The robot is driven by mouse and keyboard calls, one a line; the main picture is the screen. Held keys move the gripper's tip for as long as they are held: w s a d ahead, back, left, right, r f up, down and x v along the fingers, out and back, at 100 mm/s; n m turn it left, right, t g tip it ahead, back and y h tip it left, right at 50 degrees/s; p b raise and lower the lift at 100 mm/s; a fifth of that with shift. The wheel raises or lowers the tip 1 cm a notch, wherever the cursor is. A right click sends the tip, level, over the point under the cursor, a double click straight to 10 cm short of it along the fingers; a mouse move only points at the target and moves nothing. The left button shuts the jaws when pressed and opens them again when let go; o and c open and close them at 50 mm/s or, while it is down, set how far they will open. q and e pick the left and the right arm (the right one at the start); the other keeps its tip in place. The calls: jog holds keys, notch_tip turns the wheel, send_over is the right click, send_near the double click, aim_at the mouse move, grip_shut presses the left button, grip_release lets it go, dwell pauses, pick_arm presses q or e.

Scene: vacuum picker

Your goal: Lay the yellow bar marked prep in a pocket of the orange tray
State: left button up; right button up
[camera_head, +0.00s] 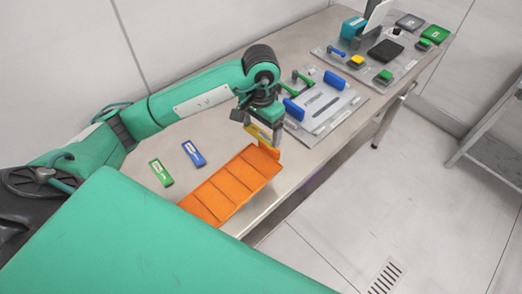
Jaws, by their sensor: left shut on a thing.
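The orange tray (232,187) lies near the table's front edge, with thin ridges dividing it into a row of pockets that look empty. My left gripper (263,133) is over the tray's far right end. It is shut on the yellow bar (259,136), which seems to be held just above the tray. The gripper covers part of the bar, and its marking cannot be read. My right gripper does not show.
A green bar (161,173) and a blue bar (194,153) lie on the table (140,178) left of the tray. A grey board (322,104) with blue and green handles is close behind the gripper. More boards and coloured blocks stand at the far end.

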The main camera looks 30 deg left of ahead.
pick_arm(q)
jog(key=p, duration=0.1)
send_over(261, 160)
notch_tip(261, 160, down, 7)
jog(key=shift+r, duration=0.2)
jog(key=shift+f, duration=0.55)
notch_tip(261, 160, down, 3)
jog(key=shift+f+p, duration=0.1)
jog(key=shift+p, duration=0.35)
jog(key=shift+f, duration=0.2)
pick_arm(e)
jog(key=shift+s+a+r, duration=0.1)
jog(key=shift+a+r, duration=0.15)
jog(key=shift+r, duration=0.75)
pick_arm(q)
jog(key=shift+f+b, duration=0.15)
jog(key=shift+b, duration=0.2)
jog(key=o, duration=0.9)
jog(key=shift+c, duration=0.2)
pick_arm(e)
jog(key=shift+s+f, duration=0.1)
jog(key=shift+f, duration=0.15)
